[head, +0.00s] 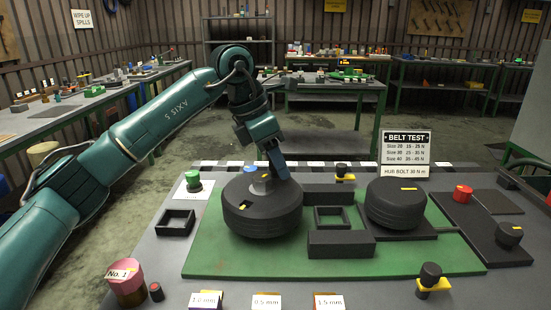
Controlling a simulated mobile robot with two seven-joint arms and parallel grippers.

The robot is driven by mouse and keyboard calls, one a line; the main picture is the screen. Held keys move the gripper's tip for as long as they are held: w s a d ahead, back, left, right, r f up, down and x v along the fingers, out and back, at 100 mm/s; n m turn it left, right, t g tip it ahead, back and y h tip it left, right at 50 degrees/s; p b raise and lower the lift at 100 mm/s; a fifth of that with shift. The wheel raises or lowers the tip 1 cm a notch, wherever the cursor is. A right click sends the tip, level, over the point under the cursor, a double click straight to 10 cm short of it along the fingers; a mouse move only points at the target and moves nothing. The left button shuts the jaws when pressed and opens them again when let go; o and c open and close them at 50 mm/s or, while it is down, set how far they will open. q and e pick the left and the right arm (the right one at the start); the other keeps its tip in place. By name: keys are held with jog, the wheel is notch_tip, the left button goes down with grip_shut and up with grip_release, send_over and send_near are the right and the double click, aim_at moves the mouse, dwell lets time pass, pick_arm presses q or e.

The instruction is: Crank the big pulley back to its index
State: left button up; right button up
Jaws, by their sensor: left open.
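The big pulley (262,215) is a wide black drum on the left of the green mat. A yellow mark (243,204) sits on its front upper edge. A grey block (263,184) stands on its top. My left gripper (277,170) is open, pointing down over the rear right of the pulley top, close to the grey block; I cannot tell whether it touches. A smaller black pulley (396,208) with a yellow mark stands to the right on a dark plate. My right gripper is out of view.
The green mat (220,260) carries a black block (341,244) and an open black frame (332,215) between the pulleys. A belt test sign (405,148) stands behind. Black knobs (509,234), a red part (462,193) and thickness labels (267,302) surround the mat.

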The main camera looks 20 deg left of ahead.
pick_arm(q)
jog(key=shift+c, duration=0.3)
grip_shut()
dwell(0.3)
